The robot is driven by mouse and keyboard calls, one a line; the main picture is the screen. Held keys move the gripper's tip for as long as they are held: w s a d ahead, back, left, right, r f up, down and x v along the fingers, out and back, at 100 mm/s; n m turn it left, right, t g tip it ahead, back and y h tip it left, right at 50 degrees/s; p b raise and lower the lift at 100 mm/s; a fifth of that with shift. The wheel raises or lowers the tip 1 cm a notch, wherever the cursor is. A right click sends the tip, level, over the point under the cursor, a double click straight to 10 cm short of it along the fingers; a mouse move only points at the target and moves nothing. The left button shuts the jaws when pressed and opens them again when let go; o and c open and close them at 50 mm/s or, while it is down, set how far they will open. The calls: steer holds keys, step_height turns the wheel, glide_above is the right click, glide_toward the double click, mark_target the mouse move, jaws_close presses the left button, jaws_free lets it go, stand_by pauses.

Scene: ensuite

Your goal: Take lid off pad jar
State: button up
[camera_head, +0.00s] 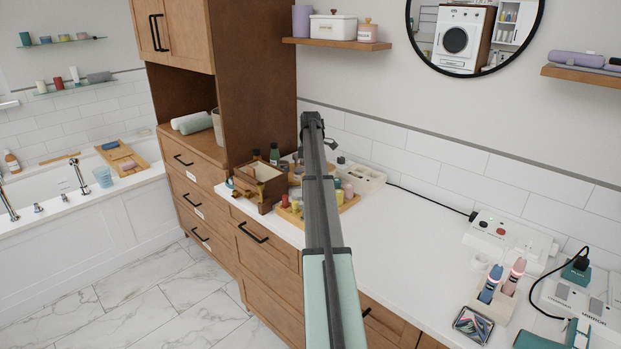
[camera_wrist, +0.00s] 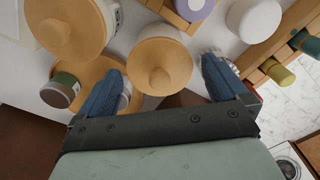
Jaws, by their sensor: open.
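In the wrist view a round jar with a wooden lid (camera_wrist: 160,62) and a small knob sits between the two blue fingers of my gripper (camera_wrist: 161,75). The fingers are spread wide, one on each side of this lid, with nothing gripped. A second wooden-lidded jar (camera_wrist: 68,26) with a label on its side stands at the upper left. I cannot tell from the labels which is the pad jar. In the head view my arm covers much of this group, and my fingers cannot be made out there.
A small brown-green jar (camera_wrist: 61,90) stands near the left finger. A white round lid (camera_wrist: 254,18) and a wooden rack with bottles (camera_wrist: 282,77) lie to the right. In the head view, a wooden box (camera_head: 262,182) stands left of my arm; the right counter (camera_head: 410,240) is largely clear.

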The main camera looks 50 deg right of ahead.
steer(key=c, duration=1)
